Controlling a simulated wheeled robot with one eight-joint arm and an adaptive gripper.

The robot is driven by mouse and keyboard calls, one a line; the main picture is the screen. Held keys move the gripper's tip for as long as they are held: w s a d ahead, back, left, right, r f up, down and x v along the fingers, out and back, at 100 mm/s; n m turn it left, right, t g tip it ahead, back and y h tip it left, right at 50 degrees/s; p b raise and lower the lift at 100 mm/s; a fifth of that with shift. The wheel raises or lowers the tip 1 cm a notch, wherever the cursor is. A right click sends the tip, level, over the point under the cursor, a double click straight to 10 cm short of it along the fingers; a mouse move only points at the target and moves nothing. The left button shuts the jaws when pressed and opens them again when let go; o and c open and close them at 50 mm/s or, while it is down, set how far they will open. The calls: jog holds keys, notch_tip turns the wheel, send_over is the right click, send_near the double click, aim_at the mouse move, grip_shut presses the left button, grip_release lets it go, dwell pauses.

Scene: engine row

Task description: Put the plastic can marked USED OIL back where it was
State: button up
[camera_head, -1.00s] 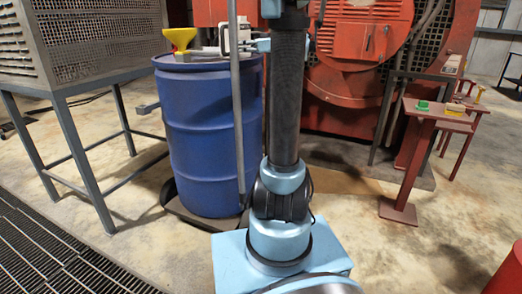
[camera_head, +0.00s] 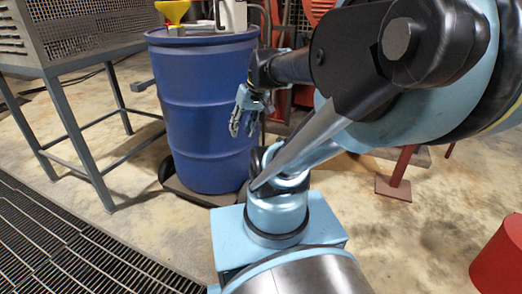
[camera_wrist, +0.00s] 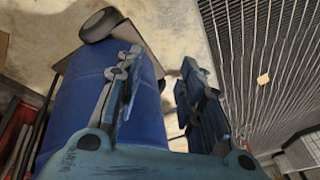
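A white plastic can (camera_head: 231,15) stands on top of the blue drum (camera_head: 205,115) near its right side. Its top is cut off by the frame edge and no marking can be read. My gripper (camera_head: 241,122) is well below the can, in front of the drum's right side, with its fingers pointing downward. In the wrist view my gripper (camera_wrist: 161,68) is open and empty, with the fingers apart and floor between them. The blue drum (camera_wrist: 90,100) lies to the left there; the can is not seen in that view.
A yellow funnel (camera_head: 173,11) stands on the drum, left of the can. A grey metal stand (camera_head: 72,115) is at left beside floor grating (camera_head: 70,250). A red container (camera_head: 500,258) is at lower right. The concrete floor at right is mostly clear.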

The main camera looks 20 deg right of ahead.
jog(key=s+d+f+m+h, duration=0.2)
jog(key=s+d+f+h, duration=0.1)
jog(key=s+d+f, duration=0.2)
jog(key=shift+s+d+f, duration=0.2)
jog(key=shift+s+f, duration=0.4)
jog(key=shift+f, duration=0.05)
